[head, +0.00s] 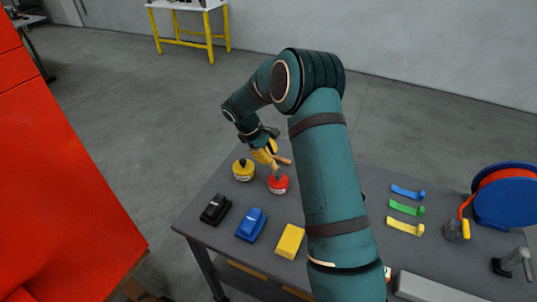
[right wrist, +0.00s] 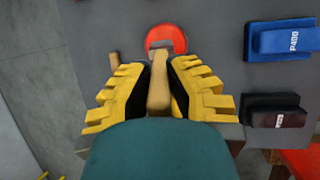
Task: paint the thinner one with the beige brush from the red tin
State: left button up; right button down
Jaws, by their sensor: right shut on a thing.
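My right gripper (head: 270,152) is shut on the wooden handle of a brush (right wrist: 158,92), which looks beige. The brush's head end reaches to the red tin (head: 278,184), which also shows in the right wrist view (right wrist: 165,37). Whether the bristles are inside the tin or just above it I cannot tell. A second wooden handle (right wrist: 115,60) lies near the red tin, apart from my fingers. My left gripper is not in view. I cannot make out any train nosecone for certain, so the thinner one is not identified.
A yellow tin (head: 243,171) stands beside the red one on the grey table (head: 188,218). Black (head: 216,209), blue (head: 252,224) and yellow (head: 290,241) blocks sit nearer. Blue, green and yellow tools (head: 406,210) and a blue reel (head: 505,197) are at the right.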

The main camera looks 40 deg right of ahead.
jog(key=shift+f+b, duration=0.3)
jog(key=shift+f, duration=0.3)
dwell(1.4)
jog(key=shift+r, duration=0.15)
jog(key=shift+r+p, duration=1.75)
jog(key=shift+r, duration=0.65)
jog(key=shift+r+p, duration=0.45)
jog(key=shift+r, duration=0.55)
jog(key=shift+f, duration=0.1)
